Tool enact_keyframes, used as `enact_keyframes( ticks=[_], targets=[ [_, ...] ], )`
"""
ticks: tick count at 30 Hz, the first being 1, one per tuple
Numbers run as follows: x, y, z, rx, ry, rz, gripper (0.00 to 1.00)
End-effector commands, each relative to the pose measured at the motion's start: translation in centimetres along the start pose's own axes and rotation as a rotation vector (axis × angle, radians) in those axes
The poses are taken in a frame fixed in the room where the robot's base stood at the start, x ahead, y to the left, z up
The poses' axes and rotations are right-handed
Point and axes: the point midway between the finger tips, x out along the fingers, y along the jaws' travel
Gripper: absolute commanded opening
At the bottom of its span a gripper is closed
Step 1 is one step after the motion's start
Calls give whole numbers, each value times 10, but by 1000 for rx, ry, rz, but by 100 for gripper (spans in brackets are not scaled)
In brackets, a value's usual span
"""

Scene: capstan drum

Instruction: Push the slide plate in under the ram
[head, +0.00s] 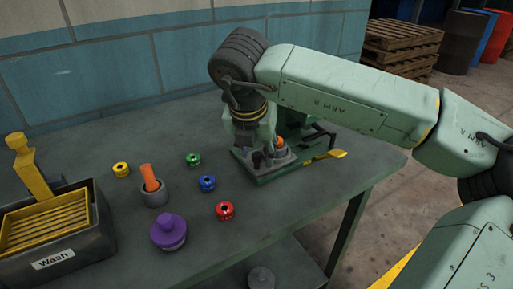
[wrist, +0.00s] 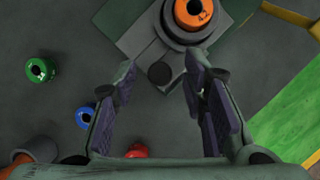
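The grey slide plate (wrist: 130,36) lies on the press's green base and shows at the top of the wrist view. It carries a round grey holder with an orange piece (wrist: 195,12) in it. A dark round knob (wrist: 161,74) is at the plate's near end. My gripper (wrist: 160,80) is open, with the knob between its fingertips in the picture and a gap on both sides. I cannot tell how far above it the fingers are. In the head view my gripper (head: 257,155) is over the plate's front, hiding much of it. The ram cannot be made out behind my arm.
Yellow (head: 121,170), green (head: 193,159), blue (head: 207,183) and red (head: 225,210) rings, a purple-lidded pot (head: 168,232), a cup with an orange stick (head: 154,192) and a wash bin (head: 60,255) stand left.

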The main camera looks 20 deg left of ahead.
Motion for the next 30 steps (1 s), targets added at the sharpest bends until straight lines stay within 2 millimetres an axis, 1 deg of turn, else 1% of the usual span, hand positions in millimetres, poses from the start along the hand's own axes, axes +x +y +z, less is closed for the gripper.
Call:
enact_keyframes(
  ticks=[7,25,30],
  targets=[
    [1,0,0,0,0,1,39],
    [1,0,0,0,0,1,0],
    [1,0,0,0,0,1,0]
  ],
)
